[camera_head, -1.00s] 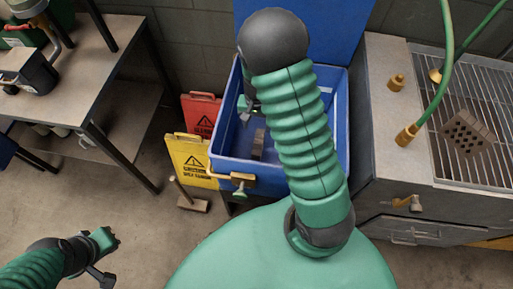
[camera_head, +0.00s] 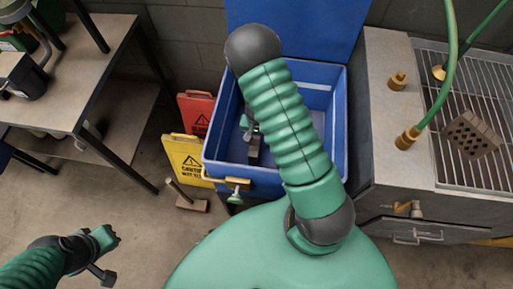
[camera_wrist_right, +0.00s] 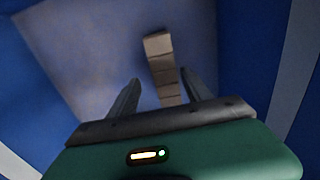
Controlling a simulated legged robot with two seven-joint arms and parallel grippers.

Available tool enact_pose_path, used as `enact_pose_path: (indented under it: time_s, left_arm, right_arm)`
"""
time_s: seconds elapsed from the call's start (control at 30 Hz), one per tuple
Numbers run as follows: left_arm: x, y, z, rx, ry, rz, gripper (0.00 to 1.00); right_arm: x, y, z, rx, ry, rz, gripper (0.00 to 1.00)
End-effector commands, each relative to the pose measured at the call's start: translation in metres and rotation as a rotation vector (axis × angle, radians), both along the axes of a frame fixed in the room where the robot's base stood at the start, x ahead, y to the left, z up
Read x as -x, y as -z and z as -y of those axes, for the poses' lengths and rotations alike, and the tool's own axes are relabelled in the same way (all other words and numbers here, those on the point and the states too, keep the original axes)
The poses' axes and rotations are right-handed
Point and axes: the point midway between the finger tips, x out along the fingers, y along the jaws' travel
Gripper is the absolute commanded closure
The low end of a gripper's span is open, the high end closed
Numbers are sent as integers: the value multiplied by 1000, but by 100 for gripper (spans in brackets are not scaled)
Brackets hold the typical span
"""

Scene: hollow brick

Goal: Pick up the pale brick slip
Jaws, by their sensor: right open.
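The pale brick slip (camera_head: 252,155) lies inside the blue bin (camera_head: 215,180). In the right wrist view the slip (camera_wrist_right: 160,62) is a long tan block with dark lines across it. My right gripper (camera_wrist_right: 160,76) is open above the bin floor. Its two fingers stand on either side of the slip's near part, with gaps, and are not closed on it. In the head view this gripper (camera_head: 250,130) is small and partly hidden by my right arm. My left gripper (camera_head: 107,250) hangs over the floor at lower left; its jaw state is unclear.
The bin's walls surround my right gripper. A sink unit (camera_head: 395,130) with a wire grate, a hollow brick (camera_head: 470,135) and a green hose stands right. Red (camera_head: 199,112) and yellow (camera_head: 188,158) caution signs stand left of the bin. A workbench (camera_head: 75,80) is farther left.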

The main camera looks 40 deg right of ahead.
Motion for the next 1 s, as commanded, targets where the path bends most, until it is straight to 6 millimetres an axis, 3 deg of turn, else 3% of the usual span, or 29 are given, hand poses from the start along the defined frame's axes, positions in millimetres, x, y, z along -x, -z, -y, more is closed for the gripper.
enact_pose_path:
  time_s: [0.03, 0.17, 0.43, 0.87, 1.0]
  left_arm:
    - [0, 6, 0, 0, 0, 0, 100]
    - [0, 11, 0, 0, -1, 0, 100]
    - [0, 10, -1, 0, -1, 0, 100]
    - [0, 10, 0, 0, -1, 0, 100]
    - [0, 10, 0, 0, -1, 0, 100]
  right_arm:
    - [-3, 13, 0, 0, -1, -2, 43]
    - [-5, 32, -1, 3, -1, -2, 43]
    - [-5, 35, 1, 1, -1, 1, 44]
    - [-5, 35, 0, 1, -1, 0, 100]
    - [-5, 35, 1, 1, -1, 0, 100]
